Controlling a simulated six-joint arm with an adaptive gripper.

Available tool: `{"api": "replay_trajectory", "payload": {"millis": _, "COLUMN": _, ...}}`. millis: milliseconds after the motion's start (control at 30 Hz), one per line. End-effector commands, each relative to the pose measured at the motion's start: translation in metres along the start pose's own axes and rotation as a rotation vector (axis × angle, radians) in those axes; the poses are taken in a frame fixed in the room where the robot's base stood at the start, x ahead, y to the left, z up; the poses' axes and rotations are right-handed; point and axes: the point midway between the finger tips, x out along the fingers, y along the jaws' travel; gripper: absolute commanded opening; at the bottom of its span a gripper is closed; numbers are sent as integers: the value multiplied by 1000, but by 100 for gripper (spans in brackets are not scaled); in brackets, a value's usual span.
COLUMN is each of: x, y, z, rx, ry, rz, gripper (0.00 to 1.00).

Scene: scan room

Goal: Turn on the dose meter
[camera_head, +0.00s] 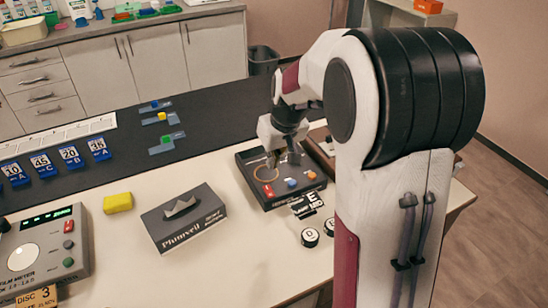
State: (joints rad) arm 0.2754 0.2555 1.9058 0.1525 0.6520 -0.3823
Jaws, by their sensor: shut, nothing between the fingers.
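A grey meter (75,270) stands at the lower left, cut off by the picture edge. My gripper (285,160) is shut and empty.
A grey tissue box (190,228) and a yellow block (117,202) stand between the meter and the tray. Blue numbered tags (70,157) lie on the black mat (215,125) behind. The front middle of the table is bare.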

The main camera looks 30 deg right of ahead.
Motion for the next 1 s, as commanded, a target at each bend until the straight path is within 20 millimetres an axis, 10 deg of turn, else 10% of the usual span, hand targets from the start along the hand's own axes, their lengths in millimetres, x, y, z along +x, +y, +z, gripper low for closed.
{"api": "replay_trajectory", "payload": {"millis": 1000, "x": 108, "y": 0, "z": 8, "rx": 0, "ry": -1, "rz": 0, "gripper": 0}}
